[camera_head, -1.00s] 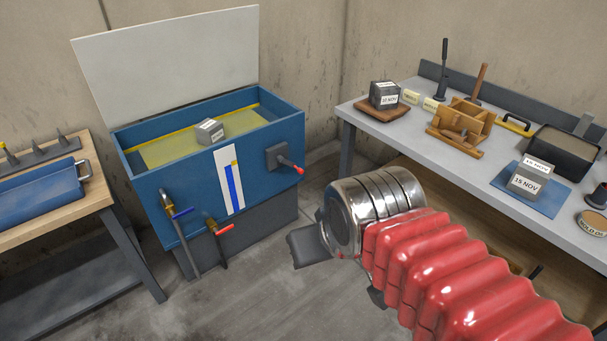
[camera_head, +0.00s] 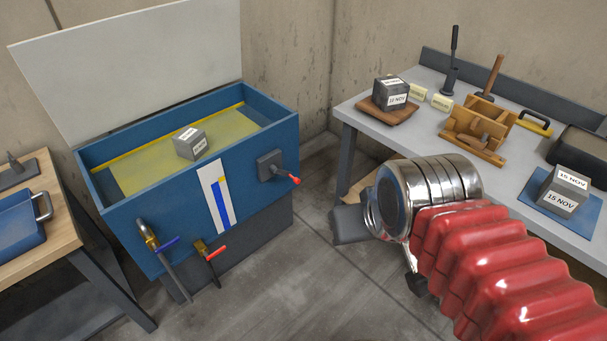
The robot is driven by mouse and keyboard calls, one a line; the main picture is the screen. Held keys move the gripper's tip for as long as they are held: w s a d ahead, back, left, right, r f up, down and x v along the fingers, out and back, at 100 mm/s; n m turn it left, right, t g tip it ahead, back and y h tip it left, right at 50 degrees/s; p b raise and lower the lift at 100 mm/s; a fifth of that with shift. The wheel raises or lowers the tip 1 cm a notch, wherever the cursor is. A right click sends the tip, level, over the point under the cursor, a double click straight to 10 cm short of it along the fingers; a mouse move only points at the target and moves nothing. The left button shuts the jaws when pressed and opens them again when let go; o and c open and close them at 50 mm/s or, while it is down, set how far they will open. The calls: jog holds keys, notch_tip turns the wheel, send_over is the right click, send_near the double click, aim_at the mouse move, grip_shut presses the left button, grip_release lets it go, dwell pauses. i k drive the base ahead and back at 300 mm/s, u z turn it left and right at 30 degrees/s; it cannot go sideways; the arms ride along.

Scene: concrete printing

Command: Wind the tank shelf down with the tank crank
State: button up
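The blue tank (camera_head: 130,225) stands against the back wall with its white lid raised. Its yellow shelf (camera_head: 235,126) shows near the top inside, with a labelled grey concrete cube (camera_head: 190,144) on it. The tank crank (camera_head: 293,179), with a red knob, sticks out from a grey box (camera_head: 269,165) on the right of the tank's front. My arm reaches in from the lower right. My gripper (camera_head: 350,224) shows only as a dark grey part left of the silver wrist, right of the crank and apart from it. Its fingers cannot be made out.
A blue-handled valve (camera_head: 165,243) and a red-handled valve (camera_head: 215,253) jut from the tank's lower front beside a level gauge (camera_head: 217,198). The right bench (camera_head: 430,140) holds cubes, a wooden mould and tools. A wooden table (camera_head: 60,225) stands left. Floor between tank and arm is clear.

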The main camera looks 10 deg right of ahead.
aim_at(275, 169)
jog(key=u, duration=0.3)
jog(key=i, duration=1)
jog(key=u, duration=0.7)
